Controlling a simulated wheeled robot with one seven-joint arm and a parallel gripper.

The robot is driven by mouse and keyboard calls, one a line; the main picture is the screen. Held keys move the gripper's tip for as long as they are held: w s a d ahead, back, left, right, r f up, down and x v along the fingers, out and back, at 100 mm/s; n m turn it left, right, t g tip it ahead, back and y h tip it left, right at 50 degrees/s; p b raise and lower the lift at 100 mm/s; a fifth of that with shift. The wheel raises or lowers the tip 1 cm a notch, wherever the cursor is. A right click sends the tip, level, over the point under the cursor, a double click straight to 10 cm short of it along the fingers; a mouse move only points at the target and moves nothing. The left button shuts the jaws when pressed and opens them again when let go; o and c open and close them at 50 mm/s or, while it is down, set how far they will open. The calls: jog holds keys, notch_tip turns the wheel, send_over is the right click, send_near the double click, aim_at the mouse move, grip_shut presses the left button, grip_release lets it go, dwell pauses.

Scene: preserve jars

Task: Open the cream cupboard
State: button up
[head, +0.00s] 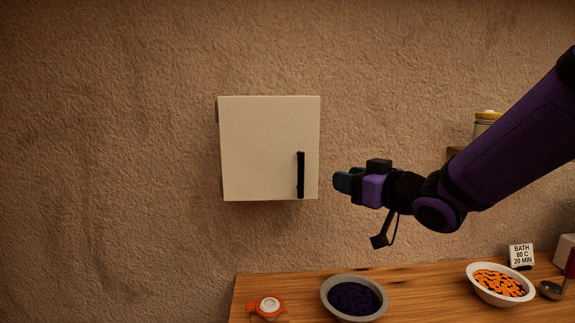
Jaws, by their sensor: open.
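The cream cupboard (262,145) hangs on the wall left of my gripper, and its door looks shut. A black vertical bar handle (300,175) is on the lower right of the door. My gripper (340,183) is to the right of the handle, pointing left at about its height, with a visible gap between them in the picture. It is open and nothing shows between its fingers. The exact depth between gripper and door cannot be told.
Below is a wooden counter (400,285) with a bowl of dark berries (354,298), a bowl of orange pieces (499,284), an orange-rimmed item (266,306), a ladle (552,290) and a "BATH 80 C 20 MIN" sign (521,254). A jar (487,122) stands at the right. The wall left of the cupboard is bare.

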aim_at(303, 169)
jog(key=shift+n+y, duration=0.3)
jog(key=shift+y, duration=0.5)
jog(key=x, duration=0.8)
jog(key=a+x, duration=0.1)
jog(key=x, duration=0.3)
jog(key=shift+a+f, duration=0.25)
grip_shut()
